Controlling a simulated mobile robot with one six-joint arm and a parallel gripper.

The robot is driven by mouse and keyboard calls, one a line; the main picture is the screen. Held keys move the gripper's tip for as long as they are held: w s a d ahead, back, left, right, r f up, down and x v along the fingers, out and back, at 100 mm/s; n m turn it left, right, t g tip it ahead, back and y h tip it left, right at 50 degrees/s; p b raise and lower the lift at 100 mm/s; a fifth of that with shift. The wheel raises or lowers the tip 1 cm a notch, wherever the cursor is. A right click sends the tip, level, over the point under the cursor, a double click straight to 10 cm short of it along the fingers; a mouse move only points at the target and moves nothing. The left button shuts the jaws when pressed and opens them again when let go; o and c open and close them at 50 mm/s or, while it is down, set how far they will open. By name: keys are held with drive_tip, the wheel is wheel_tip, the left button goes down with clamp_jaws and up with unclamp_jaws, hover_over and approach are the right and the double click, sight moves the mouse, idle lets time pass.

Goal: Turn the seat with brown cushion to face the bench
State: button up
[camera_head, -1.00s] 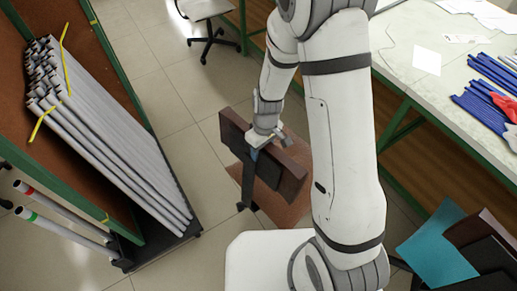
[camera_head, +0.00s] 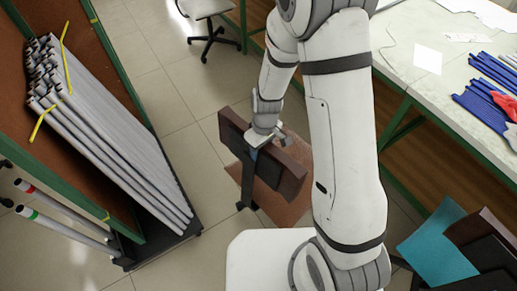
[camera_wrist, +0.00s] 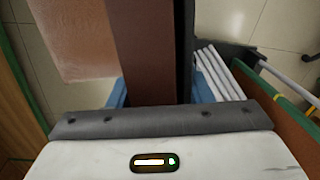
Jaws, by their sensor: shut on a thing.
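The seat with brown cushion stands on the floor between the rod rack and the bench. Its brown cushion (camera_head: 285,208) shows below and to the right of its dark backrest (camera_head: 291,182), partly hidden by my arm. A black support runs down the backrest's rear. My gripper (camera_head: 264,141) is shut on the backrest's upper edge. In the wrist view the backrest (camera_wrist: 147,50) runs between the blue fingers, with the cushion (camera_wrist: 75,40) to its left and the black support to its right. The bench (camera_head: 400,45) is at right, with a pale top and green frame.
A rack with a bundle of grey rods (camera_head: 120,135) stands at left. Another chair (camera_head: 207,10) is at the top. Blue rods (camera_head: 495,70) lie on the bench. Floor is clear between rack and seat.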

drive_tip(key=o, duration=1.4)
drive_tip(key=shift+r, duration=0.1)
drive_tip(key=shift+w+d+r+b, duration=0.15)
drive_tip(key=shift+r+b, duration=0.05)
drive_tip(key=shift+r, duration=1.7)
drive_tip(key=shift+w+d+r+b, duration=0.1)
drive_tip(key=shift+r+b, duration=0.1)
drive_tip(key=shift+r, duration=1.7)
